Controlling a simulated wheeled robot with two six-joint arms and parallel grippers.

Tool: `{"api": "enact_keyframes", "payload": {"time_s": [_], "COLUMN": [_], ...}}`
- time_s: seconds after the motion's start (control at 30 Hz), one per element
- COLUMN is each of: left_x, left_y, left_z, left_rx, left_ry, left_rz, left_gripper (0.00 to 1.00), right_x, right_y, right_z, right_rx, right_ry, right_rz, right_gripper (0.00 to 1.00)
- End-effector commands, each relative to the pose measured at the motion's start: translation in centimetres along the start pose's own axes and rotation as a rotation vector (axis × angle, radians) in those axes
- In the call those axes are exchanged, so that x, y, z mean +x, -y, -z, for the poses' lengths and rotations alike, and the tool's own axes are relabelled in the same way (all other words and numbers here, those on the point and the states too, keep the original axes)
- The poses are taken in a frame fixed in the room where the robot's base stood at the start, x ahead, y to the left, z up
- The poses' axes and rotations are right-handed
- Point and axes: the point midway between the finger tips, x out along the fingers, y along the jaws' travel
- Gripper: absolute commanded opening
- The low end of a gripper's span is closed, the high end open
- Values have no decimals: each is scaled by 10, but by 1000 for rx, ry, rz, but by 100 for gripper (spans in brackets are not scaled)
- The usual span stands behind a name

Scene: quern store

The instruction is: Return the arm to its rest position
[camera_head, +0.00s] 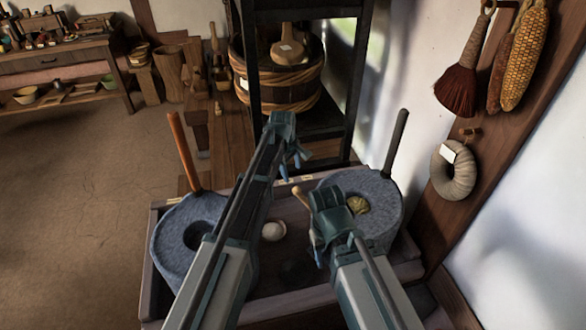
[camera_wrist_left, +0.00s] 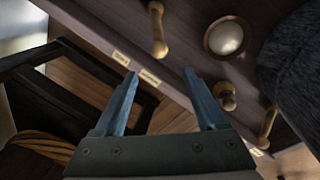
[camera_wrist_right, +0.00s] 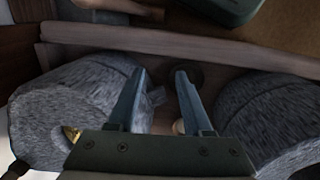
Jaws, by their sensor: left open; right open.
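My left gripper (camera_head: 297,155) is open and empty. It is held above the far edge of the wooden tray (camera_head: 148,290), between the two querns and in front of the dark shelf frame. In the left wrist view its jaws (camera_wrist_left: 160,78) are apart over the tray's labelled edge. My right gripper (camera_head: 314,240) is open and empty, low in front of the right quern. In the right wrist view its jaws (camera_wrist_right: 161,74) are apart, between two grey stones, with nothing between them.
The left quern (camera_head: 170,245) has an orange-brown handle; the right quern (camera_head: 384,205) has a dark handle and something yellowish on top. A small pale round dish (camera_head: 273,231) lies between them. A dark shelf frame (camera_head: 357,90) holding a tub (camera_head: 285,92) stands behind. The floor at left is clear.

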Motion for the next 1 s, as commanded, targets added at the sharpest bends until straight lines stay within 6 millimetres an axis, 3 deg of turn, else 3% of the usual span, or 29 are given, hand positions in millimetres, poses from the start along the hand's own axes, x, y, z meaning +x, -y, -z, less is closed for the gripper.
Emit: {"api": "enact_keyframes", "payload": {"time_s": [0.5, 0.6, 0.67, 0.9, 1.0], "left_x": [-4, -5, -8, -28, -35], "left_y": [0, 8, 24, 141, 182], "left_z": [0, -8, -21, -109, -134], "left_rx": [0, 31, 98, 663, 874], "left_ry": [0, 0, 0, 22, 43], "left_rz": [0, 7, 22, 142, 187], "left_gripper": [73, 73, 73, 73, 73], "right_x": [-4, -4, -4, -4, -4], "right_y": [0, 0, 0, 0, 0], "right_z": [0, 0, 0, 0, 0], "right_rx": [0, 0, 0, 0, 0], "right_ry": [0, 0, 0, 0, 0], "right_rz": [0, 0, 0, 0, 0], "right_gripper": [50, 50, 50, 50, 50]}}
